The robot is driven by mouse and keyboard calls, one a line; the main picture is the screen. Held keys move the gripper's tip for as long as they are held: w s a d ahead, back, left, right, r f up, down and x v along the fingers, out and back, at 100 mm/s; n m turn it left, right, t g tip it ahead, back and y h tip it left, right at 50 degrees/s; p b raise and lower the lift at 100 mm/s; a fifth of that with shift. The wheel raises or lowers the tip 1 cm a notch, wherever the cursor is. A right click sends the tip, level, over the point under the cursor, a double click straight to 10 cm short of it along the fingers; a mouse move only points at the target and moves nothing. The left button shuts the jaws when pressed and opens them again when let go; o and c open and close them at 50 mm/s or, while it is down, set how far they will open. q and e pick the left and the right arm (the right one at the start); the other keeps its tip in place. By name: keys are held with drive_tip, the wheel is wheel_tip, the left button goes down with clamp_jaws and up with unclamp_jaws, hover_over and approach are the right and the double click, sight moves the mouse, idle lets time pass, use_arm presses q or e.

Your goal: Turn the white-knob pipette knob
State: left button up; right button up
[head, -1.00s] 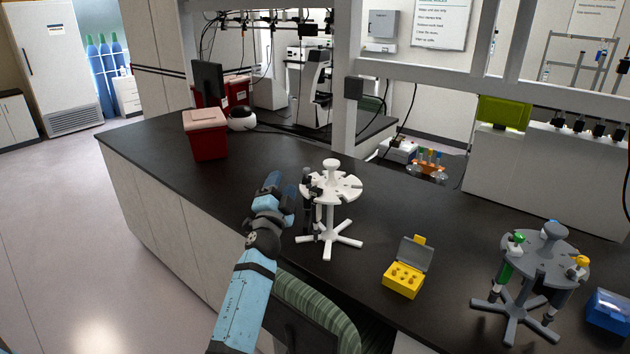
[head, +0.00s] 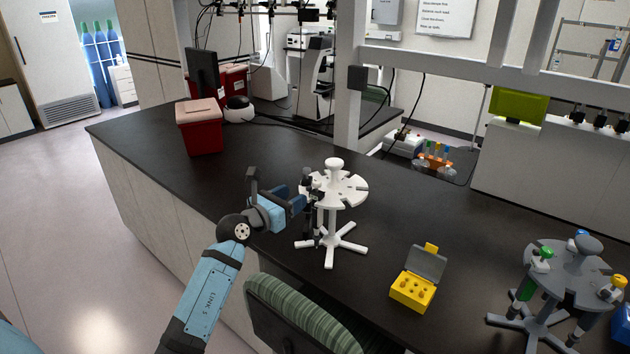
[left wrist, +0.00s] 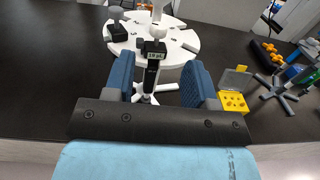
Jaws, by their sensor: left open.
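The white carousel stand (head: 345,188) stands upright on the black bench. Dark pipettes hang at its left side; the nearer one (head: 309,215) faces my left gripper (head: 296,196). In the left wrist view this pipette (left wrist: 151,72) has a small display and a white top (left wrist: 158,31), and hangs at the near rim of the carousel (left wrist: 183,47). My left gripper (left wrist: 158,78) is open, with one finger on each side of the pipette body in that view; I cannot tell whether they touch it. A second dark pipette (left wrist: 119,33) hangs to its left. My right gripper is out of view.
A yellow tip box (head: 412,292) with its lid up stands right of the stand. A grey carousel (head: 565,262) with colored-knob pipettes stands further right. A green striped chair (head: 300,318) is at the bench's front edge. A red bin (head: 199,131) stands behind left.

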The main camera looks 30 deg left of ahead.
sight(314, 184)
use_arm(q)
drive_tip(key=w, duration=0.6)
drive_tip(key=w+d+p, duration=0.1)
drive_tip(key=w, duration=0.2)
drive_tip(key=c, duration=0.9)
